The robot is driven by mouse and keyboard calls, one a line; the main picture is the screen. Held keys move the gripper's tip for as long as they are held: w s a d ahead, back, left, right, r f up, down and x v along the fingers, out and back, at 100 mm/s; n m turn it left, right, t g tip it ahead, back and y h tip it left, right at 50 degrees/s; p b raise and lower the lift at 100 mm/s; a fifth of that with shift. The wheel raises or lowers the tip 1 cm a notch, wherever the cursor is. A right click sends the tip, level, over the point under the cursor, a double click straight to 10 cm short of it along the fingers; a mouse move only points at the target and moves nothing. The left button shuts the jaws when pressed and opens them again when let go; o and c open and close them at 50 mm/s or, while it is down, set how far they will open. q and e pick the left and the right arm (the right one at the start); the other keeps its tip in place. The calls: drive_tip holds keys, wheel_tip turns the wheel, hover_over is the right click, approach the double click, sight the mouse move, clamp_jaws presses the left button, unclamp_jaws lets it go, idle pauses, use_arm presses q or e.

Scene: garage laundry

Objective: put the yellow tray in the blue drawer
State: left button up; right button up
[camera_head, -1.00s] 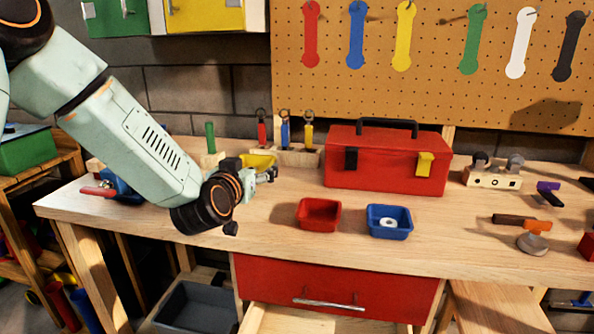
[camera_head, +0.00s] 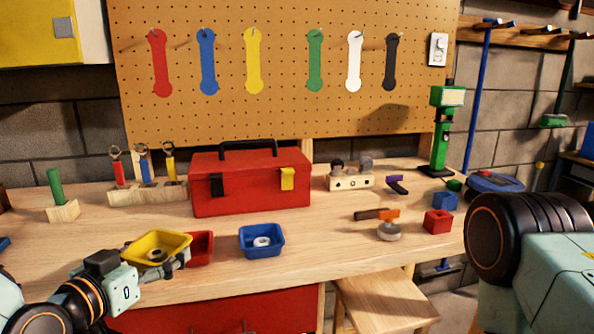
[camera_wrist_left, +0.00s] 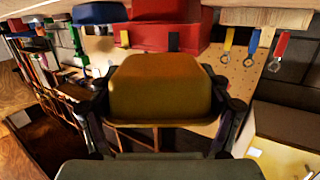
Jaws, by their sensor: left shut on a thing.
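My left gripper (camera_head: 158,266) is shut on the yellow tray (camera_head: 150,241) and holds it up in front of the workbench. The tray is about level, with its open side up. A small grey thing shows in or at it; I cannot tell what. In the left wrist view the tray (camera_wrist_left: 160,90) fills the space between the two fingers. In the head view it partly covers a red tray (camera_head: 200,249). No blue drawer is in view; a red drawer front (camera_head: 255,312) shows under the bench top. My right gripper is out of view.
A blue tray (camera_head: 262,241) with a washer stands right of the red tray. A red toolbox (camera_head: 250,184) stands behind. A red block (camera_head: 438,222) and small tools lie at the right. The bench top (camera_head: 320,245) is clear right of the blue tray.

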use_arm(q)
drive_tip(key=s+d+f+m+h, duration=0.1)
drive_tip(key=s+d+f, duration=0.2)
drive_tip(key=s+f, duration=0.2)
drive_tip(key=s+d+f+m+g+h, duration=0.1)
drive_tip(key=s+d+f+h, duration=0.1)
drive_tip(key=s+f, duration=0.3)
drive_tip(key=shift+s+d+f+m, duration=0.3)
drive_tip(key=shift+s+d+f, duration=0.15)
drive_tip(key=shift+f, duration=0.2)
drive_tip(key=shift+w+d, duration=0.1)
